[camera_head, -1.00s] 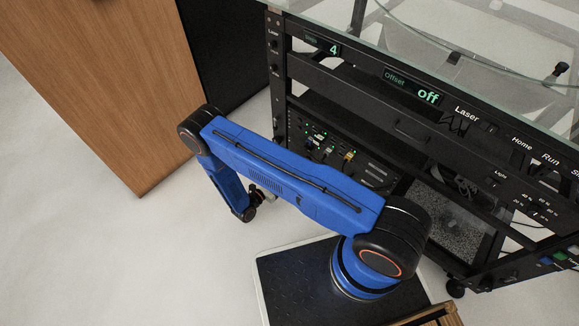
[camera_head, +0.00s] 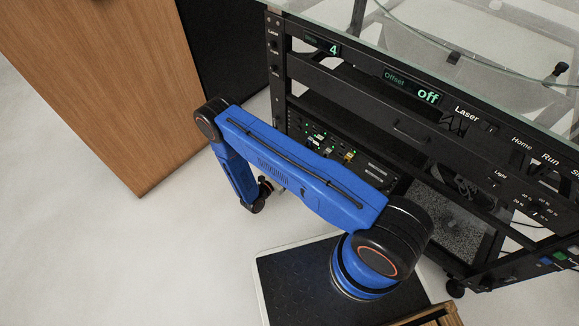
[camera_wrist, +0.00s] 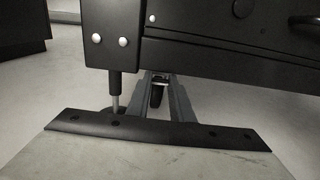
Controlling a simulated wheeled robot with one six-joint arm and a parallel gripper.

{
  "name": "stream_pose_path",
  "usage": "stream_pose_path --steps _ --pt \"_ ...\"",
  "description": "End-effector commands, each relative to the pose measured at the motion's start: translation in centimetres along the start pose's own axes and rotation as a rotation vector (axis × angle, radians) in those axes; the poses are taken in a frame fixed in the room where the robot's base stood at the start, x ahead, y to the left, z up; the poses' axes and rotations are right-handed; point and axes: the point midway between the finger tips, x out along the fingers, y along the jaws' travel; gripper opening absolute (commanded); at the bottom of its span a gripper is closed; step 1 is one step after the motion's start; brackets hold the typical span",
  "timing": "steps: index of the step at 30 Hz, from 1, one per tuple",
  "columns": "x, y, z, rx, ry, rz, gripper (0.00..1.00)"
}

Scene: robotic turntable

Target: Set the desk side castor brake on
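The black rack (camera_head: 400,125) of the turntable stands on castors. In the wrist view its lower corner (camera_wrist: 123,40) shows two bolt heads, with a metal castor stem (camera_wrist: 115,88) below. Only a dark sliver of that castor's wheel (camera_wrist: 108,111) shows; its brake lever cannot be made out. My gripper (camera_wrist: 160,80) points under the rack's lower rail, right of the stem and apart from it. Its grey fingers have a gap between them, with a small dark part (camera_wrist: 157,94) visible through it. In the head view, my arm's end is low beside the rack's left side, its fingers unclear.
A wooden cabinet (camera_head: 105,80) stands to the left, with pale open floor (camera_head: 90,250) in front. Another castor (camera_head: 455,288) shows under the rack at lower right. The rack's glass top (camera_head: 460,50) overhangs above.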

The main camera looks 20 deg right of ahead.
Motion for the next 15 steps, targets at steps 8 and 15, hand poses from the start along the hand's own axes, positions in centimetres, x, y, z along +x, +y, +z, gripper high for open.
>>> stream_pose_path --steps 8,15 --pt "-0.03 -0.02 -0.54 -0.001 -0.060 0.000 0.00" --pt "-0.15 0.00 -0.84 0.000 -0.120 0.000 0.00"
